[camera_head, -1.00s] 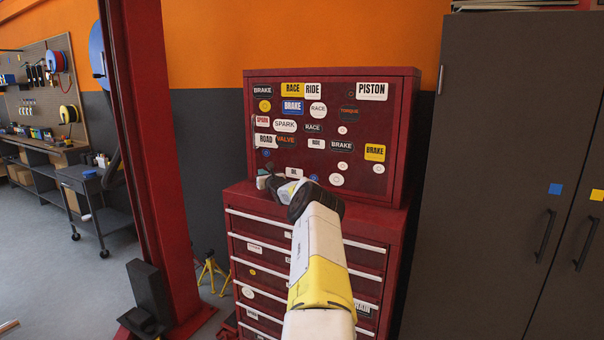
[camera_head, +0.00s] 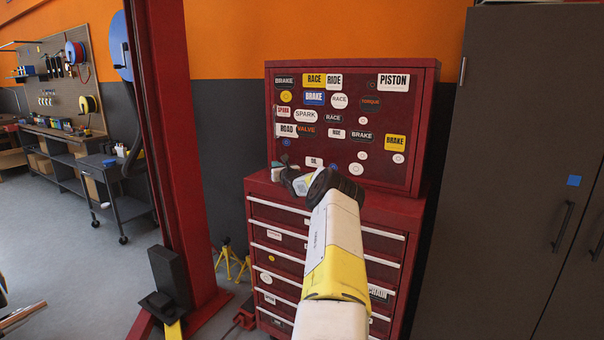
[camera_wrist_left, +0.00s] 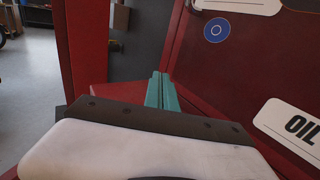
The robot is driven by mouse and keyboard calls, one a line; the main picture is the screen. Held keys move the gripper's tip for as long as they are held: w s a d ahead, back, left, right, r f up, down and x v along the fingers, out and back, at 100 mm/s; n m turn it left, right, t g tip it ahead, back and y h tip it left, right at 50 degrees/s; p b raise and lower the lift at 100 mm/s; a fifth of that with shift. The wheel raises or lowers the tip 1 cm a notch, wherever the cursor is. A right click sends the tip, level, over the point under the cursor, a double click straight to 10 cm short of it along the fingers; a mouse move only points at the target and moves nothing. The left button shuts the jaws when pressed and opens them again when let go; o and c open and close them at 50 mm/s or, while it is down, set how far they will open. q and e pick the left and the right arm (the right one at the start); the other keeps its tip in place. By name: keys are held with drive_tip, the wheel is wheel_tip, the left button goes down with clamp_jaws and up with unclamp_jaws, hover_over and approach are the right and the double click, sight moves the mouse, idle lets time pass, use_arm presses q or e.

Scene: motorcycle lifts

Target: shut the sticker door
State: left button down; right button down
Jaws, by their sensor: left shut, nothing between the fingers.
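The sticker door (camera_head: 350,118) is the dark red front panel of the upper chest, covered in stickers. In the head view it looks closed or nearly closed against its frame; I cannot tell whether it is fully flush. My left gripper (camera_head: 281,167) is at the door's lower left corner, shut and empty. In the left wrist view its teal fingers (camera_wrist_left: 160,90) are together, just left of the door (camera_wrist_left: 235,75); contact is unclear. My right gripper is not in view.
The red drawer cabinet (camera_head: 262,187) stands under the chest. A red lift post (camera_head: 172,130) rises to the left, with yellow stands (camera_head: 230,262) near it. A dark grey locker (camera_head: 510,150) stands close on the right. Open floor (camera_head: 65,245) lies at the far left.

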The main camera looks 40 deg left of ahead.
use_arm(q)
drive_tip(key=s+d, duration=0.1)
drive_tip(key=s, duration=0.8)
drive_tip(key=shift+d, duration=0.35)
drive_tip(key=s+d+r+n+g+h, duration=0.1)
drive_tip(key=s+d+r+n+g, duration=0.3)
drive_tip(key=d+n, duration=0.3)
drive_tip(key=s+d+r+n+g+h, duration=0.1)
drive_tip(key=s+d+r+n, duration=0.3)
drive_tip(key=d+r+n, duration=0.25)
drive_tip(key=s+d+n+t+h, duration=0.1)
drive_tip(key=s+d+n+h, duration=0.2)
drive_tip(key=d, duration=1.5)
drive_tip(key=s+d+n+t+h, duration=0.1)
drive_tip(key=s+d+n+h, duration=0.2)
drive_tip(key=s+d+h, duration=0.5)
drive_tip(key=s+d+f+n+t+h, duration=0.1)
drive_tip(key=s+d, duration=0.8)
drive_tip(key=d, duration=2.1)
drive_tip(key=n+h, duration=0.2)
drive_tip(key=h, duration=0.2)
drive_tip(key=shift+t+h, duration=0.3)
drive_tip(key=shift+s+f, duration=0.1)
